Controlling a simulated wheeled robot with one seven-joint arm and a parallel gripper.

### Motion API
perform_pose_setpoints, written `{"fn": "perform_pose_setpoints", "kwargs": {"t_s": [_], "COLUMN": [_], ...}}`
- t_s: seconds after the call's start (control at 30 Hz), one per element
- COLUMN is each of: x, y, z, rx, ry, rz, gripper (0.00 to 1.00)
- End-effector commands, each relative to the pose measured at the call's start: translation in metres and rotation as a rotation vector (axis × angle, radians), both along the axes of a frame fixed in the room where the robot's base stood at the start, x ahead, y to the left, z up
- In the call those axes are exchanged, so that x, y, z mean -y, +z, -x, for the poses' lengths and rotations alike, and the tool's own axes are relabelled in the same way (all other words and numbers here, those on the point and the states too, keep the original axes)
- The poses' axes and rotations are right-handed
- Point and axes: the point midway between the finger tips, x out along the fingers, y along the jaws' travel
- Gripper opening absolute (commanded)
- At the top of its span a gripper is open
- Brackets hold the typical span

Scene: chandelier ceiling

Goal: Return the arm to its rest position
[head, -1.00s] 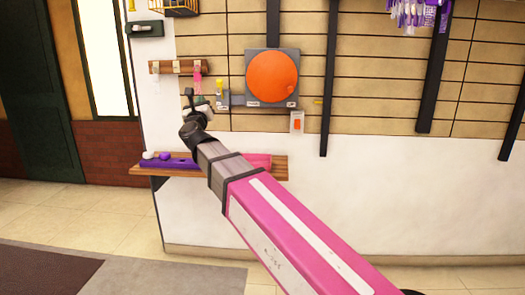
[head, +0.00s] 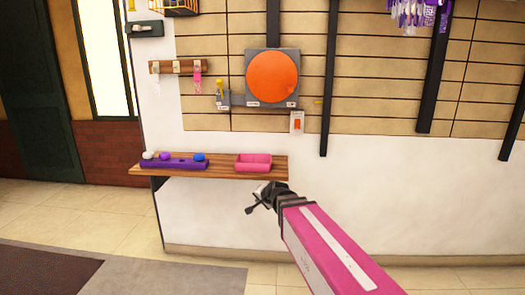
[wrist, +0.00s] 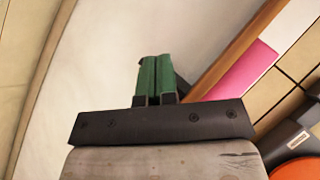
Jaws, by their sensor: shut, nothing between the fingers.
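My gripper (head: 254,208) is at the end of my pink arm (head: 325,250), low in front of the white wall and just below the wooden shelf. In the wrist view its two green fingers (wrist: 155,78) are pressed together with nothing between them. The gripper is apart from the shelf and holds nothing.
The wooden shelf (head: 220,171) carries a purple tray (head: 175,164) with white, purple and blue balls, and a pink tray (head: 253,163). Above it are an orange disc (head: 271,77) and a peg rail (head: 180,67). The floor at left (head: 110,215) is clear.

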Motion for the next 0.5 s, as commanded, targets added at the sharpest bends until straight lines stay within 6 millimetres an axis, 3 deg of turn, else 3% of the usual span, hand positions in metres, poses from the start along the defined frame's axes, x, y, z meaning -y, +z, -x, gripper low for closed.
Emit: {"fn": "perform_pose_setpoints", "kwargs": {"t_s": [0.03, 0.2, 0.3, 0.5], "x": [0.024, 0.095, 0.134, 0.186], "y": [-0.025, -0.094, -0.125, -0.158], "z": [0.014, 0.063, 0.097, 0.151], "rx": [-0.057, -0.266, -0.397, -0.595], "ry": [0.036, 0.197, 0.297, 0.455], "rz": [0.089, 0.358, 0.477, 0.606], "gripper": [0.0, 0.0, 0.0, 0.0]}}
